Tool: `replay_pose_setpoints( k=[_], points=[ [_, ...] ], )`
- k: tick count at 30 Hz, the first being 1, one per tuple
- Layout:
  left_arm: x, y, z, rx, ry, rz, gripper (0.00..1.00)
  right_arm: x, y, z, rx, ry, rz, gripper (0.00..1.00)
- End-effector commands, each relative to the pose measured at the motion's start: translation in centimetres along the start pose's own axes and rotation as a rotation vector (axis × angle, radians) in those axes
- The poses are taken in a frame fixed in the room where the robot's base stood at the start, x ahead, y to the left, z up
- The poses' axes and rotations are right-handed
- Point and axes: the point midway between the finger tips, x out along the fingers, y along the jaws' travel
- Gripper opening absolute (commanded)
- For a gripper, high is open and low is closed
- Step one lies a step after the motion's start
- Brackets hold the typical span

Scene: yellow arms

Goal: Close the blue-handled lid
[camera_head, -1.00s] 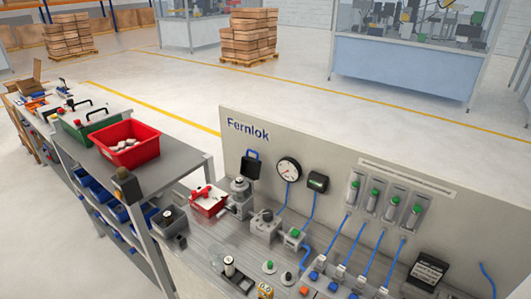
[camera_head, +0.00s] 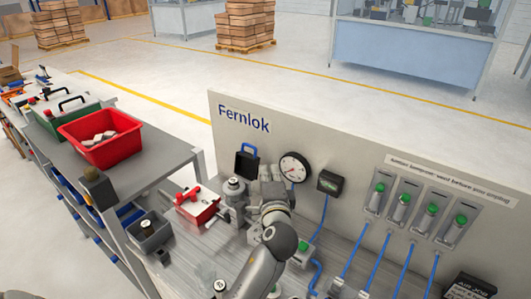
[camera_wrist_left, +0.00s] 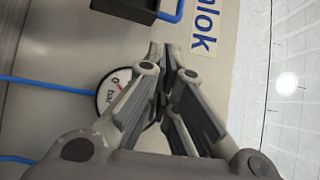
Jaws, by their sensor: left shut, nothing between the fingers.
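The lid (camera_head: 246,165) is a dark panel with a blue handle (camera_head: 249,149) on its upper edge. It stands raised against the back panel, left of the gauge. My left gripper (camera_head: 271,172) is just right of the lid, in front of the back panel, shut and empty. In the left wrist view the fingertips (camera_wrist_left: 160,50) are together near the panel. The dark lid (camera_wrist_left: 125,8) and its blue handle (camera_wrist_left: 172,10) are cut by the top edge there, apart from the fingers. My forearm hides part of the bench below. My right gripper is not in view.
A round gauge (camera_head: 294,167) is right of the gripper, with a small dark display (camera_head: 330,183) beyond it. A grey cylindrical fitting (camera_head: 234,190) and a red-and-white box (camera_head: 197,206) are to the left. Blue hoses run down the panel.

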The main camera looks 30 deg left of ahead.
Motion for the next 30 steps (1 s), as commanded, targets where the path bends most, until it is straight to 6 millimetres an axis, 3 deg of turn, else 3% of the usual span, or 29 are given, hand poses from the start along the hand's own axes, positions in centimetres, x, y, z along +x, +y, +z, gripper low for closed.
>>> replay_pose_setpoints(
  k=[5,12,21,30],
  points=[
    [1.5,-0.5,-0.1,0.013,0.000,-0.010,0.00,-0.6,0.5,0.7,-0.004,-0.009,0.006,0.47],
    [5.4,-0.6,-0.1,0.010,0.000,-0.008,0.00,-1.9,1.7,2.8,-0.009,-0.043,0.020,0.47],
    [9.0,-0.4,-0.1,0.008,0.000,-0.007,0.00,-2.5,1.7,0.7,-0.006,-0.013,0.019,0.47],
    [10.0,-0.3,-0.1,0.007,0.000,-0.006,0.00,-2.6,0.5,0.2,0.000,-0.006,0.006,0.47]
  ],
)
